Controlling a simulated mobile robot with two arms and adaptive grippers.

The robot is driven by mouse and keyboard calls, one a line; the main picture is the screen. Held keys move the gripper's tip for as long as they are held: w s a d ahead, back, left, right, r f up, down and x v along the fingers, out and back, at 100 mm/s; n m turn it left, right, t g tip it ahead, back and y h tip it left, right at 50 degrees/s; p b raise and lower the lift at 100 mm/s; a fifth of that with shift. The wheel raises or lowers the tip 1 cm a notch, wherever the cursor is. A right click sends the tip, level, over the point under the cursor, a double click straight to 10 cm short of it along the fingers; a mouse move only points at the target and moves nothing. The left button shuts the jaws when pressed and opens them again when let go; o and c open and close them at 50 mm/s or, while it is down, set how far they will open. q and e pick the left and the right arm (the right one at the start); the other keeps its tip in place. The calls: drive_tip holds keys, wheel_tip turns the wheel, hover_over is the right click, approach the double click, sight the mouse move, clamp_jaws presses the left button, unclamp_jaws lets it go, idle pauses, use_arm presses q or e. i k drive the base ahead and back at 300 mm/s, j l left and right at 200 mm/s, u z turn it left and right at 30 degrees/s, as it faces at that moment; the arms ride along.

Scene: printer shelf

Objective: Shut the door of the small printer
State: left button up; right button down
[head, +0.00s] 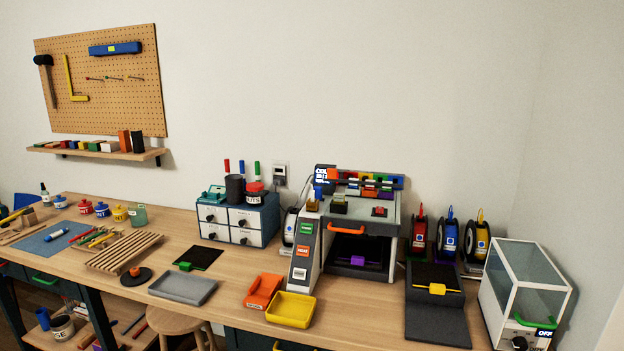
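A grey-and-black printer-like machine (393,243) stands at the back of the bench, right of centre. Its front has an orange handle (347,228) above a dark opening (352,248), with a purple piece (358,261) low in it. I cannot tell how its door stands. A white case with clear panels (526,282) stands at the right end, with a green handle (535,322) low on its front and an "OFF" label. I cannot tell which of the two is the small printer. Neither of my grippers shows in this view.
A sloped white panel with coloured buttons (305,247) stands left of the machine. A yellow tray (291,309) and an orange holder (263,291) sit before it. Several filament spools (447,239) and a black pad (436,318) lie between machine and case. A stool (180,322) stands in front.

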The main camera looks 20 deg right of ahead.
sight(335, 224)
drive_tip(key=l+z, duration=0.15)
drive_tip(key=z, duration=0.25)
drive_tip(key=i+l+z, duration=0.1)
drive_tip(key=z, duration=0.3)
drive_tip(key=i+l+z, duration=0.1)
drive_tip(key=z, duration=0.3)
drive_tip(key=i+z, duration=0.15)
drive_tip(key=z, duration=0.25)
drive_tip(key=i+l, duration=0.1)
